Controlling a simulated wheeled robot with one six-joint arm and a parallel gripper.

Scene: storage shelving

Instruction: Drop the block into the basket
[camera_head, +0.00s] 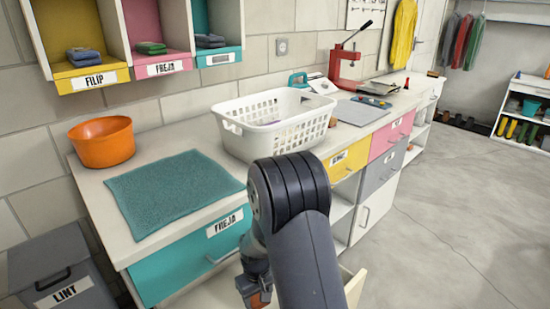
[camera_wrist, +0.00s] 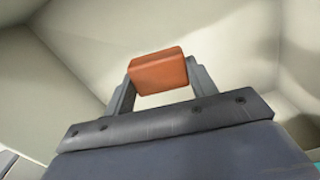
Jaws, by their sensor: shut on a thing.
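An orange-brown block (camera_wrist: 158,72) is held between the two grey fingers of my gripper in the wrist view. In the head view the block (camera_head: 260,299) shows only partly, at the bottom edge. My gripper (camera_head: 257,291) is low in front of the counter, below its top, and my arm hides part of it. The white plastic basket (camera_head: 290,136) with slotted walls stands on the counter, above and beyond my gripper.
A teal mat (camera_head: 170,190) and an orange bowl (camera_head: 103,142) lie left of the basket. A red press (camera_head: 346,65) stands behind it to the right. A pale open drawer edge (camera_head: 355,287) shows beside my arm. Pale walls surround the block in the wrist view.

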